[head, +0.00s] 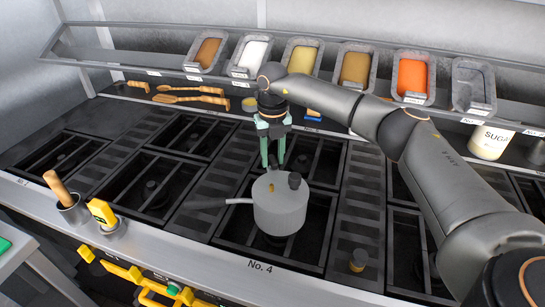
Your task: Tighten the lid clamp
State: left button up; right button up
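A grey lidded pot (280,208) stands on the burner grate above the No. 4 label, its long handle pointing left. A black knob (295,180) sits at the right rim of its lid, and a small brass piece (270,187) stands on the lid's left part. I cannot tell for certain which part is the lid clamp. My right gripper (273,166) points down just behind and above the lid, left of the black knob. Its two teal fingers are apart with nothing seen between them. My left gripper is out of view.
Several trays of spices (300,56) line the raised shelf behind. Wooden utensils (190,97) lie beneath it. A small dark knob with a brass base (358,260) stands right of the pot. Holders with a wooden-handled tool (59,188) and a yellow item (102,212) stand front left.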

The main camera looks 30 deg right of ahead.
aim_at(273, 159)
jog(key=shift+o, duration=0.6)
jog(key=shift+r, duration=0.1)
notch_tip(273, 159, up, 7)
jog(key=shift+f, duration=0.1)
dwell(0.4)
